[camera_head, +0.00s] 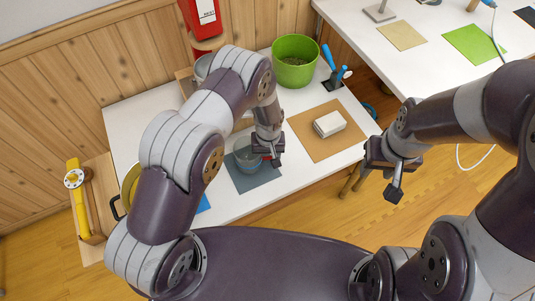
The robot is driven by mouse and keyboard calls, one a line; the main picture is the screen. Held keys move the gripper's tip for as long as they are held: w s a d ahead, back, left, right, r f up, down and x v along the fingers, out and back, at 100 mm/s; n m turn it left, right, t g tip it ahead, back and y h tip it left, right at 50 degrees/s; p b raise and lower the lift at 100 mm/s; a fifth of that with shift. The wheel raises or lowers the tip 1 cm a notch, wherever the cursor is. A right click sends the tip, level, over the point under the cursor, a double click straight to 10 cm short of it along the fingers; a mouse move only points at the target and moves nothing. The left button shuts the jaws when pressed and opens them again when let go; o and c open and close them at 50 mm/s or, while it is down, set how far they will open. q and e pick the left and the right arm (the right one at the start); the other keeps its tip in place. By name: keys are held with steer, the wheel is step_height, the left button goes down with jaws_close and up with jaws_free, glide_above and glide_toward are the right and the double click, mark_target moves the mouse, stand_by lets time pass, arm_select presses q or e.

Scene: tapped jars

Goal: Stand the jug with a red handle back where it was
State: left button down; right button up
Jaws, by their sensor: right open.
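A grey-blue jug (245,160) with a band around it stands on or just above a dark grey mat (256,181) on the white table. A bit of red, likely its handle, shows at its right side beside my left gripper (268,154). That gripper points down at the jug's right side; its fingers are too small and partly hidden to tell if they are closed on the handle. My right gripper (386,181) is open and empty, held out past the table's right edge above the floor.
A white block (329,123) lies on an orange-brown mat (310,142). A green pot (294,62) and a blue tool (329,57) stand behind. A second white table (433,62) stands at right.

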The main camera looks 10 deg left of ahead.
arm_select(q)
steer(key=shift+f+b, duration=0.3)
steer(key=shift+f, duration=0.05)
stand_by(0.4)
steer(key=shift+c, duration=1.6)
jaws_free()
steer(key=shift+r, duration=0.1)
steer(key=shift+r+p, duration=3.1)
steer(key=shift+r, duration=0.8)
steer(key=shift+d+r, duration=0.1)
step_height(320, 180, up, 12)
steer(key=shift+r, duration=0.25)
